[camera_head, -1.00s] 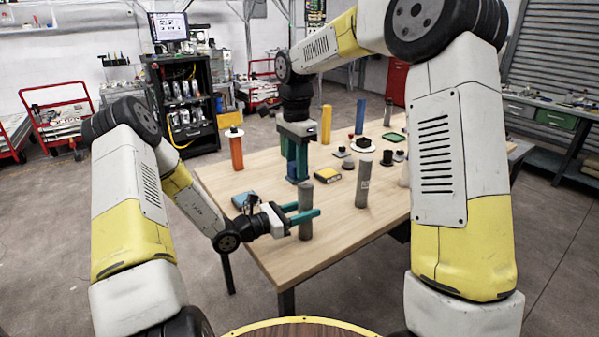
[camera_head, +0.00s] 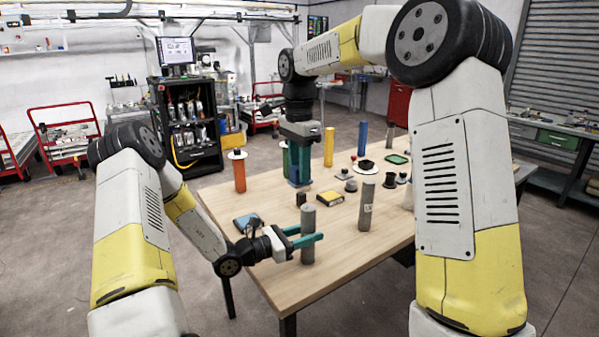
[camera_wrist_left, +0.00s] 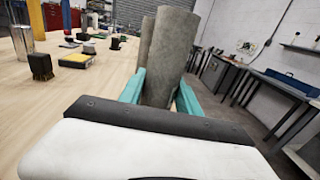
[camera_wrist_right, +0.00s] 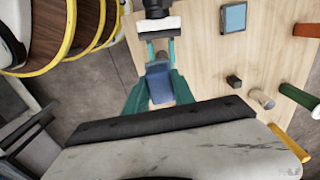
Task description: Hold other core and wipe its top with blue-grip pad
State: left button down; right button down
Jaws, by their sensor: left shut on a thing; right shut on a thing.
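My left gripper (camera_head: 306,241) is shut around a grey core (camera_head: 307,222), which stands upright near the table's front edge. I cannot tell whether its base touches the table. The held core fills the middle of the left wrist view (camera_wrist_left: 168,58). My right gripper (camera_head: 298,165) points down and is shut on the blue-grip pad (camera_wrist_right: 158,82), behind and above the core in the head view. The pad's lower face is hidden. A second grey core (camera_head: 366,206) stands upright to the right; in the left wrist view it is partly behind the held one.
Close by are a black block (camera_head: 301,199), a yellow-edged pad (camera_head: 330,198) and a flat blue item (camera_head: 246,222). Orange (camera_head: 239,174), yellow (camera_head: 329,147) and blue (camera_head: 362,138) tubes stand farther back. Several small parts lie at right.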

jog(key=shift+f, duration=0.1)
dwell(0.4)
jog(key=f, duration=0.2)
jog(key=d+f, duration=0.1)
jog(key=f, duration=0.2)
jog(key=w+f, duration=0.1)
jog(key=f, duration=0.1)
jog(key=shift+d+f, duration=0.2)
jog(key=shift+f, duration=0.15)
jog(key=shift+w+d+f, duration=0.1)
jog(key=shift+w+d, duration=0.7)
jog(key=shift+d, duration=0.15)
jog(key=shift+s+a+r, duration=0.45)
jog(key=shift+a+r, duration=0.1)
jog(key=shift+r, duration=0.8)
jog(key=shift+s+a+r, duration=0.4)
jog(key=shift+a+r, duration=0.15)
jog(key=shift+r, duration=0.8)
jog(key=shift+s+a+r, duration=0.45)
jog(key=shift+a+r, duration=0.1)
jog(key=shift+r, duration=0.8)
